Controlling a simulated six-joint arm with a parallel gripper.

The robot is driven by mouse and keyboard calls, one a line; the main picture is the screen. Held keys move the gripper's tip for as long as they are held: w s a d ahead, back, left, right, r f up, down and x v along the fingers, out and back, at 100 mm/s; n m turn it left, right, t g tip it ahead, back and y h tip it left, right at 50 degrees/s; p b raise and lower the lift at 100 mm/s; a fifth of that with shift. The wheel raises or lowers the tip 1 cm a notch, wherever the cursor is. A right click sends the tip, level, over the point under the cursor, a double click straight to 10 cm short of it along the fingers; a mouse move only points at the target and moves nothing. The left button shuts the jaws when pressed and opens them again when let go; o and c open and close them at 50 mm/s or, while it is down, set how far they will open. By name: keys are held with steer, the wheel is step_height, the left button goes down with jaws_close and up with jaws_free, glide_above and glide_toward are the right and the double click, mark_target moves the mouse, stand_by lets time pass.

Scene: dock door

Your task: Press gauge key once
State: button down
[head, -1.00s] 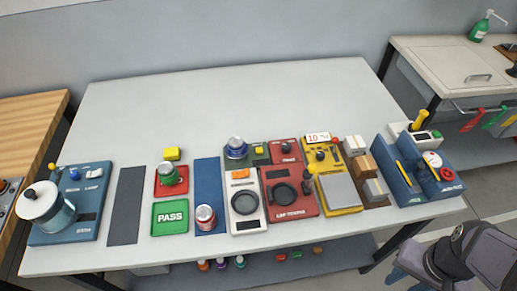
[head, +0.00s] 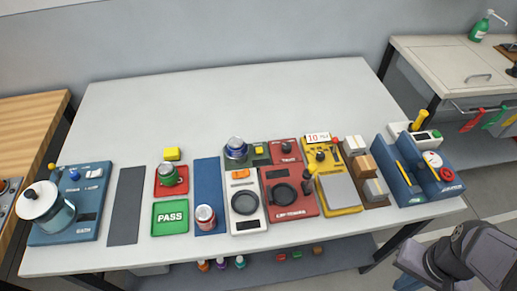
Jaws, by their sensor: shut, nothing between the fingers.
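No label that I can read says gauge, so I cannot tell for certain which key is meant. A white handheld unit (head: 425,137) with a small dark and green display lies in the blue station (head: 394,178) at the right end of the table. A yellow device (head: 341,209) with a grey plate has a display (head: 318,138) reading about 10. My gripper is not in view; only part of my arm shows at the bottom right, apart from these devices.
The table's back half (head: 230,100) is clear. A side bench (head: 450,62) stands at the right.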

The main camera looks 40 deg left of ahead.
steer(key=shift+w+a, duration=0.1)
stand_by(0.8)
steer(key=w+a+r+m+t+y+p, duration=0.1)
steer(key=w+a+m, duration=0.1)
steer(key=w+a, duration=0.3)
steer(key=w+a+r+m+t+y+p, duration=0.1)
steer(key=w+a, duration=0.3)
steer(key=a, duration=0.7)
steer(key=w+a+r+m+t+y+p, duration=0.1)
steer(key=w+a+r+m+y, duration=0.1)
steer(key=w+a, duration=0.3)
steer(key=shift+w+a+r+m+y, duration=0.1)
steer(key=shift+a+r+m, duration=0.15)
steer(key=shift+a, duration=0.25)
steer(key=shift+w+a+r+m+y, duration=0.1)
steer(key=shift+w+a+r+m, duration=0.05)
steer(key=shift+a+m, duration=0.25)
steer(key=shift+w+a+r+m+y, duration=0.1)
steer(key=shift+a+r+m, duration=0.15)
steer(key=shift+a, duration=0.3)
steer(key=w+a+r+m+t+y+p, duration=0.15)
steer(key=a+m, duration=0.25)
steer(key=a, duration=1)
steer(key=r+m+y, duration=0.2)
steer(key=m, duration=0.3)
glide_above(259, 151)
steer(key=shift+s+d+f+t+p, duration=0.1)
steer(key=shift+d+f+t+p, duration=0.05)
steer(key=shift+d+t+p, duration=0.15)
steer(key=shift+d, duration=0.1)
